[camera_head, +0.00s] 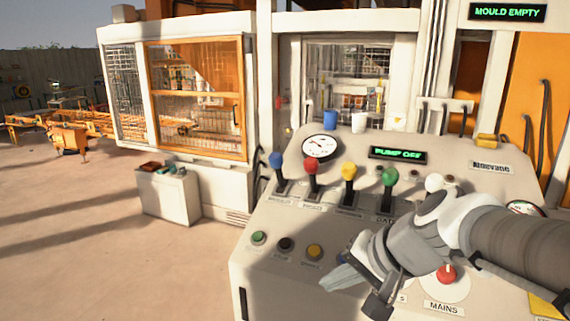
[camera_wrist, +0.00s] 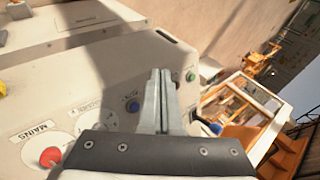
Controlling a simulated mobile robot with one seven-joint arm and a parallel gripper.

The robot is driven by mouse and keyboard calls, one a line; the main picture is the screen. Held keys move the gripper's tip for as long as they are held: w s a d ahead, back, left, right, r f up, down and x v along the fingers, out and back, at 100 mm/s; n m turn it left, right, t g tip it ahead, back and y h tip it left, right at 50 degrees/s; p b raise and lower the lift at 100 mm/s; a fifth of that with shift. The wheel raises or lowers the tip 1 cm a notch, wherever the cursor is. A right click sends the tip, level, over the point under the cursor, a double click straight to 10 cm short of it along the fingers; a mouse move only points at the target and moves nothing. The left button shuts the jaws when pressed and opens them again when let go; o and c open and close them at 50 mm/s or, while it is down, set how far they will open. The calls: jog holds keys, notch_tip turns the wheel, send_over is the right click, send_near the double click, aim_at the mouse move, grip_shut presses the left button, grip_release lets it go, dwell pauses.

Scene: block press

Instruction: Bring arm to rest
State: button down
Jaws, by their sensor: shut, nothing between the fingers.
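The fingers appear apart from the console face, though the exact gap is hard to tell. My wrist and forearm cover part of the console's right side.
Levers with blue (camera_head: 276,159), red (camera_head: 310,164), yellow (camera_head: 348,171) and green (camera_head: 390,176) knobs stand behind my gripper. Green (camera_head: 258,237), black (camera_head: 286,245) and yellow (camera_head: 314,251) buttons lie left of it. The red MAINS knob (camera_head: 446,273) is close below my wrist. Open floor lies left.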

jog(key=s+d+n+h, duration=0.5)
jog(key=s+n, duration=0.1)
jog(key=s, duration=0.5)
jog(key=shift+d+f, duration=0.2)
jog(key=shift+d, duration=0.15)
jog(key=c, duration=1.6)
grip_release()
